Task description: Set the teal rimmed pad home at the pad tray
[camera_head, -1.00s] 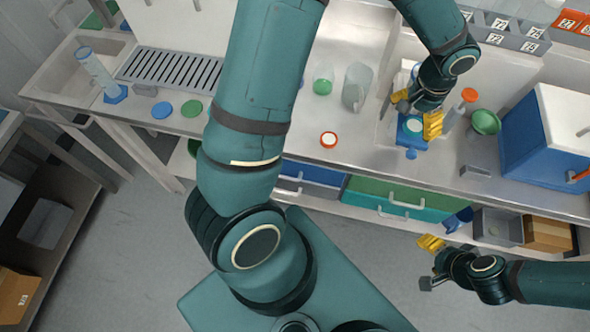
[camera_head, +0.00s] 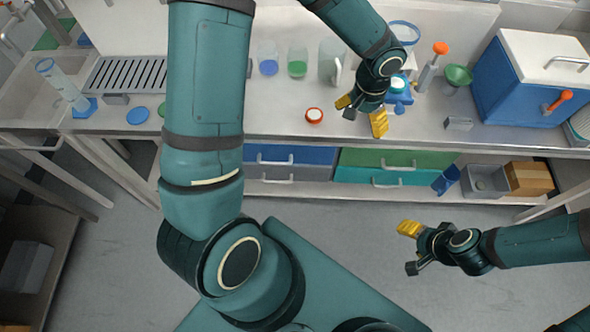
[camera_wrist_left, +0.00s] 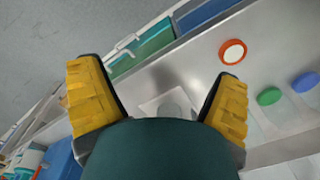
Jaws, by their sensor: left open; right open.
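A small pale disc with a teal-looking rim (camera_head: 398,84) sits on a blue block on the bench, partly behind my left wrist; I take it for the teal rimmed pad. My left gripper (camera_head: 362,113) is open and empty, left of and nearer than that block, apart from it. In the left wrist view its yellow fingers (camera_wrist_left: 165,100) are spread with bench between them; the teal pad is not seen there. My right gripper (camera_head: 412,248) is open and empty in front of the bench, below its top. I cannot tell which thing is the pad tray.
A red-rimmed pad (camera_head: 314,116) lies left of my left gripper. Behind stand glass vessels (camera_head: 297,62). A grey bin (camera_head: 486,193) is on the lower shelf.

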